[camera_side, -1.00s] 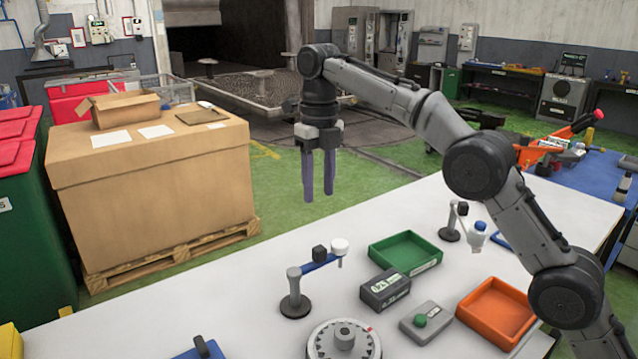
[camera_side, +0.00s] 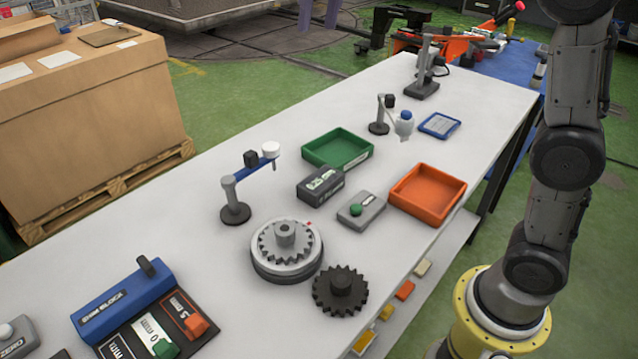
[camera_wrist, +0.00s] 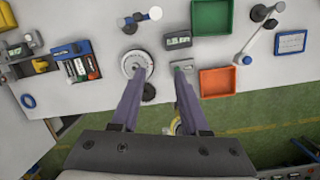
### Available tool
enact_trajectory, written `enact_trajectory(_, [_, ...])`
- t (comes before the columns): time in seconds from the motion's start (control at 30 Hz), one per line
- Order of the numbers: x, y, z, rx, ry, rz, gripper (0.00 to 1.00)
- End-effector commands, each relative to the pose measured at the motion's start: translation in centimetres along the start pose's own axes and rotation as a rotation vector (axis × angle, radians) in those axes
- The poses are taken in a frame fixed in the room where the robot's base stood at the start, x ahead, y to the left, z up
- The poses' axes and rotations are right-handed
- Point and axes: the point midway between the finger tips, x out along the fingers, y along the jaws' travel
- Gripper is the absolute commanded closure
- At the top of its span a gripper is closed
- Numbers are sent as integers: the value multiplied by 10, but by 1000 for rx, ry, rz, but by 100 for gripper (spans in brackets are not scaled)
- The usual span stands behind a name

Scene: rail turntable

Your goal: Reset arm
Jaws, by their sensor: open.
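My gripper (camera_side: 318,22) shows only as two purple fingertips at the top edge of the side view, apart from each other, with nothing between them. In the wrist view my gripper (camera_wrist: 161,72) has its two fingers spread and empty, above the bench. The upper arm and the gripper body are cut off in the side view. A round turntable (camera_side: 286,268) with a toothed ring stands on the white bench (camera_side: 150,225). A dark gear (camera_side: 340,291) lies beside it. In the wrist view the left finger is close to the turntable (camera_wrist: 128,62) in the picture.
A green tray (camera_side: 338,150), an orange tray (camera_side: 428,194), a grey button box (camera_side: 361,211) and a small display box (camera_side: 320,184) stand on the bench. A blue-armed post (camera_side: 236,207) stands left of them. A blue gauge block case (camera_side: 121,299) is at front left.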

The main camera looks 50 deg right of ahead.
Motion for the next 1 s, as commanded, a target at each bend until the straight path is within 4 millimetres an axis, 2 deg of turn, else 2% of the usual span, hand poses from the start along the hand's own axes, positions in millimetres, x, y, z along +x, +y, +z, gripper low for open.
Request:
enact_trajectory(0.03, [-9, -11, -16, 75, -19, 6, 55])
enact_trajectory(0.13, [-17, -28, -45, 258, -50, 21, 55])
enact_trajectory(0.27, [-16, -50, -86, 535, -87, 49, 55])
enact_trajectory(0.37, [-7, -66, -117, 770, -110, 78, 55])
enact_trajectory(0.57, [27, -92, -173, 1253, -134, 149, 55])
enact_trajectory(0.7, [58, -105, -205, 1584, -131, 200, 55])
enact_trajectory(0.9, [107, -118, -241, 2051, -99, 268, 55])
enact_trajectory(1.0, [130, -122, -252, 2278, -71, 289, 55])
